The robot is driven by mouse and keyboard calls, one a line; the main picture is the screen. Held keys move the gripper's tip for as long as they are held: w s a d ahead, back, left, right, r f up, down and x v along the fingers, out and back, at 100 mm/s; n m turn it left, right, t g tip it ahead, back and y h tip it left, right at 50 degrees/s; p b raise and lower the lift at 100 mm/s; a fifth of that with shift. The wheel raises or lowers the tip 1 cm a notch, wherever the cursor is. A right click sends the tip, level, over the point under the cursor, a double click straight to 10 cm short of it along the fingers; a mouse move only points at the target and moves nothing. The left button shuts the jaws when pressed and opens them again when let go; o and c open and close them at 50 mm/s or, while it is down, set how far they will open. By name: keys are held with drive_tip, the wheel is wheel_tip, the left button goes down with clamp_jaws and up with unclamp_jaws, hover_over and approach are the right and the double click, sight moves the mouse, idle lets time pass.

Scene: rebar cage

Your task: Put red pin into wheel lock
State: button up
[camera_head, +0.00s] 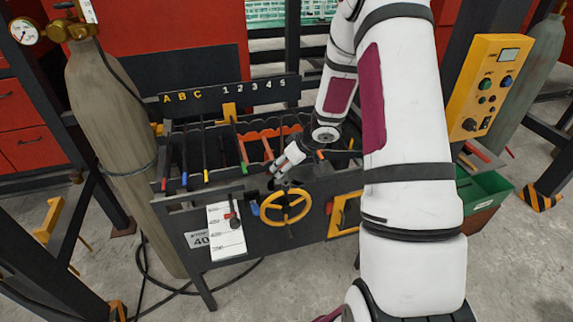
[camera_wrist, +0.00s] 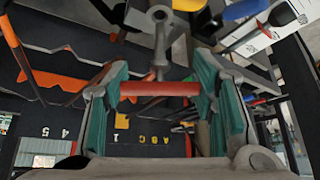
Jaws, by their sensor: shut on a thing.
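In the wrist view, my gripper (camera_wrist: 160,90) is shut on the red pin (camera_wrist: 158,88), which lies crosswise between the teal finger pads. A grey metal rod (camera_wrist: 161,50) runs from behind the pin's middle to a round, ring-like end (camera_wrist: 160,14); I cannot tell whether it belongs to the pin or the lock. In the head view, my gripper (camera_head: 279,170) is just above the yellow wheel (camera_head: 287,207) on the dark front panel. The pin is too small to make out there. I cannot clearly identify the wheel lock's hole, nor tell whether the pin touches it.
The rack behind holds several rods and an orange toothed bar (camera_head: 268,133), below a board lettered A B C and numbered (camera_head: 230,94). A black-handled lever (camera_head: 234,212) and a blue-tipped part (camera_head: 255,207) sit left of the wheel. A gas cylinder (camera_head: 108,120) stands left.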

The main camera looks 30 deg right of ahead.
sight(286, 181)
drive_tip(key=shift+f+b, duration=0.3)
drive_tip(key=shift+f, duration=2.75)
drive_tip(key=o, duration=1.3)
drive_tip(key=shift+r, duration=0.1)
drive_tip(key=v, duration=1.1)
drive_tip(key=shift+s+r, duration=0.25)
drive_tip(key=shift+r, duration=0.1)
